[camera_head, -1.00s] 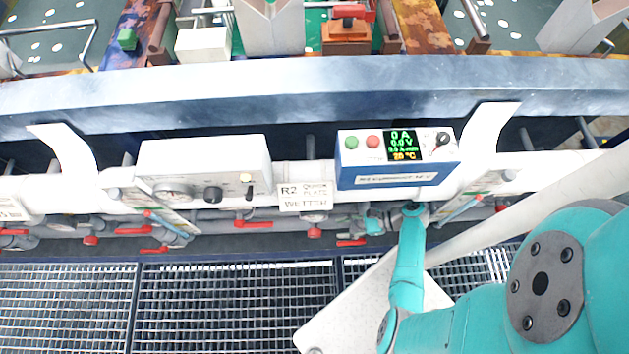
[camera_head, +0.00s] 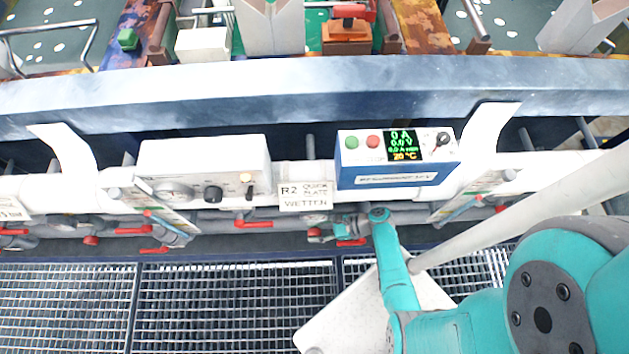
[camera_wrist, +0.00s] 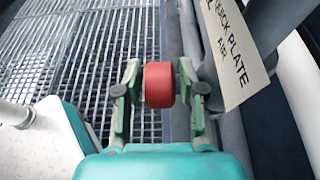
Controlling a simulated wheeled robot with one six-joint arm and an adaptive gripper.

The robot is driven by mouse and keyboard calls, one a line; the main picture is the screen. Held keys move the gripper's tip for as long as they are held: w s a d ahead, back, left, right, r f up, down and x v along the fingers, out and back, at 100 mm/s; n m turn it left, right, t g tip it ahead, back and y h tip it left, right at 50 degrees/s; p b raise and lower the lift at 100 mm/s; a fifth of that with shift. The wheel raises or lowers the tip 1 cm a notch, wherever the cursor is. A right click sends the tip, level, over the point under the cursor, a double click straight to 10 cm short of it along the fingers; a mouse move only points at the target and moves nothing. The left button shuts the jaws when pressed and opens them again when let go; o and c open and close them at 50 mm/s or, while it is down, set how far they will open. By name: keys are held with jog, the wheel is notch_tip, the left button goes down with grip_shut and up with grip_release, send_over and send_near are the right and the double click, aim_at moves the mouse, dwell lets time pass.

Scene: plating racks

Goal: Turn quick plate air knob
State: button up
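The air knob (camera_wrist: 159,85) is a red cylinder in the wrist view, beside a tilted label (camera_wrist: 232,52) reading "QUICK PLATE AIR". My gripper (camera_wrist: 160,72) is open, with one green finger on each side of the knob. The fingers are close to its sides, and a narrow gap seems to show. In the head view, the red knob (camera_head: 314,232) sits low on the pipes under the "R2 QUICK PLATE WETTER" sign (camera_head: 305,197). My gripper (camera_head: 340,226) reaches it from the right, with its fingertips partly hidden there.
A blue and white power supply box (camera_head: 398,160) hangs above my wrist. A white gauge box (camera_head: 205,168) stands to the left. Several red valve handles, such as one (camera_head: 253,224), line the grey pipes. Open grating (camera_head: 230,305) lies below.

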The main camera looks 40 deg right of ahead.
jog(key=shift+w+a, duration=0.15)
grip_shut()
jog(key=shift+f+y, duration=0.1)
jog(key=shift+y, duration=0.2)
jog(key=shift+f+t+y, duration=0.1)
jog(key=shift+t+y, duration=1.1)
jog(key=shift+y, duration=0.1)
jog(key=shift+s+t+y, duration=0.2)
jog(key=shift+t+y, duration=0.1)
jog(key=shift+y, duration=0.1)
grip_release()
